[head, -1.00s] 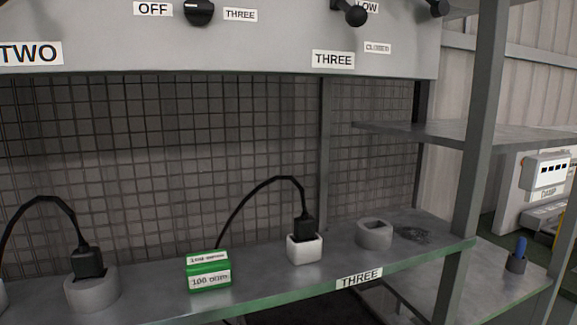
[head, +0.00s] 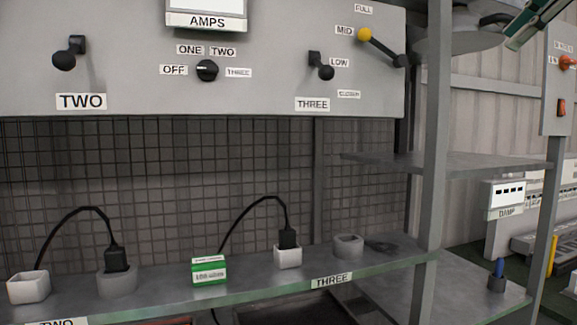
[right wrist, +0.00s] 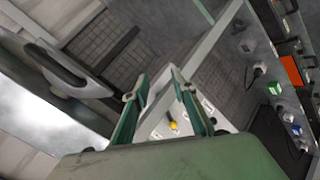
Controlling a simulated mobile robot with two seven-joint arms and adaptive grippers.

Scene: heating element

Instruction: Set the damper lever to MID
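The damper lever (head: 384,47) is a dark rod with a yellow ball knob on the right part of the grey panel in the head view. It slants up and left from its pivot, with the knob right beside the MID label (head: 344,30). The FULL label (head: 364,9) is above, LOW (head: 340,62) and CLOSED (head: 349,94) below. My right gripper (head: 527,25) is at the top right, apart from the lever. In the right wrist view, my right gripper (right wrist: 158,84) has its green fingers spread and empty; the yellow knob (right wrist: 173,125) shows beyond them. My left gripper is not in view.
A grey upright post (head: 435,150) stands between the lever and my right gripper in the head view. A grey rounded object with a dark handle (head: 458,38) is near the gripper. The lower shelf (head: 150,300) holds sockets, plugs and a green box (head: 209,270).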

